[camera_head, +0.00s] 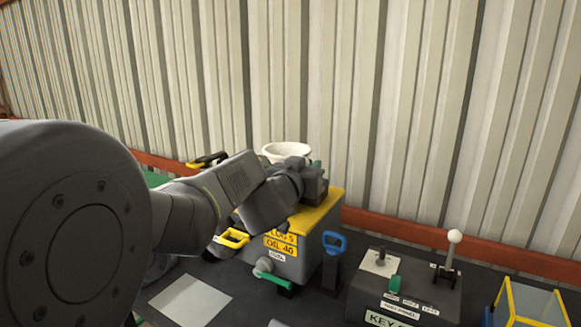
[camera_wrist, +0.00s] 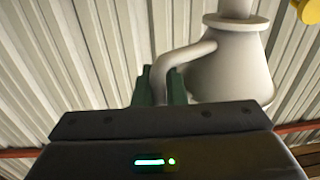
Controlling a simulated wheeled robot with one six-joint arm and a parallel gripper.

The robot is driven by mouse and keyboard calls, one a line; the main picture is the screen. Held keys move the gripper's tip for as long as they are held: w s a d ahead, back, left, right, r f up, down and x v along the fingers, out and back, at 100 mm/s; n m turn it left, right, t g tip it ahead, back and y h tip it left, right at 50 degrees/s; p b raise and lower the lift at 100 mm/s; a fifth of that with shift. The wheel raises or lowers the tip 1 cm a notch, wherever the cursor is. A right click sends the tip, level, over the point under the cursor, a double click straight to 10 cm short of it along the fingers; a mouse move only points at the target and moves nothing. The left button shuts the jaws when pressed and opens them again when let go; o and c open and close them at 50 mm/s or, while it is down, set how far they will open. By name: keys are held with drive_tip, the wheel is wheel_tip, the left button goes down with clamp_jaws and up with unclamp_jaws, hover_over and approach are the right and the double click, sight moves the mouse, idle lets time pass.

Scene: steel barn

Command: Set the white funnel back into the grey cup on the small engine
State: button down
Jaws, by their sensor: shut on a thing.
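The white funnel (camera_head: 287,152) shows its wide rim above the small engine in the head view, partly hidden by my arm. In the wrist view its body (camera_wrist: 228,66), collar and curved side handle fill the upper right, and its spout runs out of the top edge. My gripper (camera_wrist: 160,86) is shut on the funnel's handle with its green fingers; in the head view it is by the rim. The small engine (camera_head: 329,207) has a yellow top and yellow labels. The grey cup cannot be made out, and whether the spout is in it is hidden.
Yellow handles (camera_head: 233,238) and a blue handle (camera_head: 334,242) stick out around the engine, with a green-handled tap (camera_head: 275,280) low in front. A control box (camera_head: 405,290) with a white-knobbed lever stands right. A pale sheet (camera_head: 190,300) lies on the dark table.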

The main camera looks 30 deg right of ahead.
drive_tip(key=shift+f+b, duration=1.95)
drive_tip(key=shift+f, duration=0.6)
drive_tip(key=c, duration=1.4)
unclamp_jaws()
drive_tip(key=shift+a, duration=0.1)
drive_tip(key=p+v, duration=0.2)
drive_tip(key=v, duration=1.1)
drive_tip(key=shift+s+a, duration=0.25)
drive_tip(key=shift+p, duration=0.3)
